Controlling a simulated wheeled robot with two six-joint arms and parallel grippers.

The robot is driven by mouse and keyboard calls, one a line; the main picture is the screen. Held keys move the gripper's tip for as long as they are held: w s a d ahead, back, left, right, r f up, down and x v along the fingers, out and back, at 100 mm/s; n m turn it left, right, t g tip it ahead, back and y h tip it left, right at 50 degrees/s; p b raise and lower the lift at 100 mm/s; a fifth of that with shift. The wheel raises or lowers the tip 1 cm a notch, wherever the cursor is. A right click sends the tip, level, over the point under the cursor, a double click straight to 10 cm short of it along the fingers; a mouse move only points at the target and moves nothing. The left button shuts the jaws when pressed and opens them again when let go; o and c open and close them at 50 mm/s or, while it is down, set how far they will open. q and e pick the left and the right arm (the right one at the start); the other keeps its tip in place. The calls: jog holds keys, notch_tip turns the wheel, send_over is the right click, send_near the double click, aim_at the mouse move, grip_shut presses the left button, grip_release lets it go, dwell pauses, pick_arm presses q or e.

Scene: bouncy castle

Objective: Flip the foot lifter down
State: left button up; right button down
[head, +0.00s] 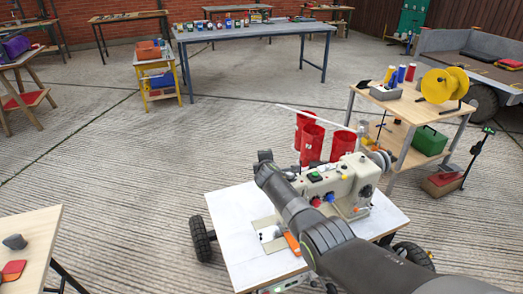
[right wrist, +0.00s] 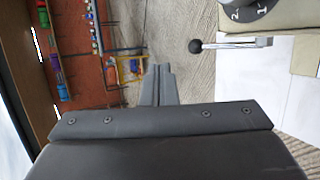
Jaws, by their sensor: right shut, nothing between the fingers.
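A cream sewing machine (head: 345,178) stands on a white-topped table, partly hidden behind my right arm in the head view. In the right wrist view a metal lever (right wrist: 240,43) with a black ball knob (right wrist: 196,46) sticks out sideways from the machine, below a dark numbered dial (right wrist: 250,8). It looks like the foot lifter; I cannot tell whether it is up or down. My right gripper (right wrist: 158,72) is shut and empty, to the left of the knob and apart from it in that view. In the head view the lever is not clearly visible. My left gripper is not in view.
The white tabletop (head: 238,215) has clear room at its left. A wooden cart with a yellow spool (head: 440,88) is at the right. A long grey-topped table (head: 255,32) with small jars is far back.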

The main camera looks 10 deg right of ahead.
jog(key=s+a+r+p, duration=0.2)
jog(key=s+r+p, duration=0.2)
jog(key=r, duration=0.3)
jog(key=shift+s+r+p, duration=0.3)
jog(key=shift+p, duration=0.2)
jog(key=s+d+f+m+g+y, duration=0.1)
jog(key=s+d+f+m+g, duration=0.25)
jog(key=s+f, duration=1.25)
jog(key=s+d+f+m+g, duration=0.4)
jog(key=s+f, duration=0.8)
jog(key=f, duration=0.7)
jog(key=s+d+f+m+g, duration=0.1)
jog(key=s+f+m, duration=0.2)
jog(key=s, duration=1)
jog(key=s+d+f+m+g, duration=0.2)
jog(key=s+f+m, duration=0.2)
jog(key=s, duration=1)
jog(key=s+d+f+m+g, duration=0.1)
jog(key=s+f+m, duration=0.2)
jog(key=s, duration=1.1)
notch_tip(320, 180, down, 4)
jog(key=shift+s+d+r+y, duration=0.2)
jog(key=shift+s+d+y, duration=0.05)
jog(key=shift+d+y, duration=0.15)
